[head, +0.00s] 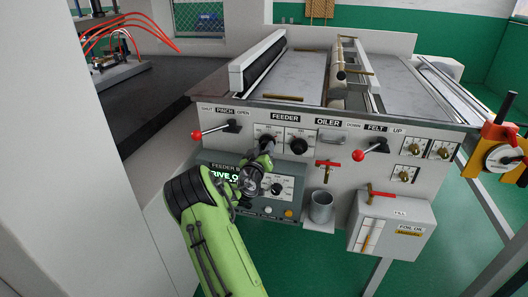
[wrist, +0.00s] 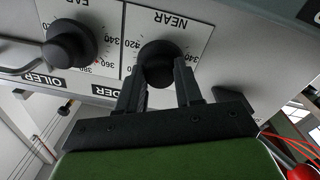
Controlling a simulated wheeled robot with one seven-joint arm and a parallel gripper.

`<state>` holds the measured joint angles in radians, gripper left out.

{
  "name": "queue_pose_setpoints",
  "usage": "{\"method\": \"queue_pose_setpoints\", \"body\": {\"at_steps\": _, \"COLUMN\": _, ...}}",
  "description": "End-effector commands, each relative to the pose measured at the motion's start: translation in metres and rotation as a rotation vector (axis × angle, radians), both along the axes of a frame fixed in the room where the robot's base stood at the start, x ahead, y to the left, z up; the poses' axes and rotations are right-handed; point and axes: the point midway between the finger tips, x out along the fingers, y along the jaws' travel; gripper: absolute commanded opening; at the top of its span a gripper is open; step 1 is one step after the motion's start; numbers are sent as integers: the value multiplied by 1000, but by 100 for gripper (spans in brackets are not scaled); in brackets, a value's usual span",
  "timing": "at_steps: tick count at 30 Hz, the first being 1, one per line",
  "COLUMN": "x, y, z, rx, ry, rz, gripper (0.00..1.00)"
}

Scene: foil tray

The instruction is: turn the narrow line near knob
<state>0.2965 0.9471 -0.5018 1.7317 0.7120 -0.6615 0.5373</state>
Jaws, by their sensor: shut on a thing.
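The near knob (wrist: 158,53) is a round black knob on a white dial plate marked NEAR, with numbers around it, upside down in the wrist view. My gripper (wrist: 160,76) is shut on this knob, one finger on each side. In the head view my gripper (head: 265,148) reaches the panel under the FEEDER label and hides most of the knob. Its dial plate (head: 267,128) shows above. The knob's pointer is hidden, so I cannot read its setting.
The matching far knob (head: 298,146) sits close to the right. A red-balled pinch lever (head: 211,131) is to the left, and a felt lever (head: 371,149) to the right. Below are a dark control box (head: 289,207) with buttons and a grey cup (head: 321,207).

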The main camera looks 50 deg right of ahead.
Motion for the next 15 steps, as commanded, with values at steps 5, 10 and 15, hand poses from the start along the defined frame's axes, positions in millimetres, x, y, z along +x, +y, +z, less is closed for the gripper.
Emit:
{"method": "queue_pose_setpoints", "body": {"at_steps": 5, "x": 0, "y": 0, "z": 0, "rx": -67, "ry": 155, "rz": 1, "gripper": 5}}
{"method": "queue_pose_setpoints", "body": {"at_steps": 10, "x": 0, "y": 0, "z": 0, "rx": -131, "ry": 304, "rz": 1, "gripper": 5}}
{"method": "queue_pose_setpoints", "body": {"at_steps": 15, "x": -1, "y": 0, "z": 1, "rx": -195, "ry": 453, "rz": 1, "gripper": 5}}
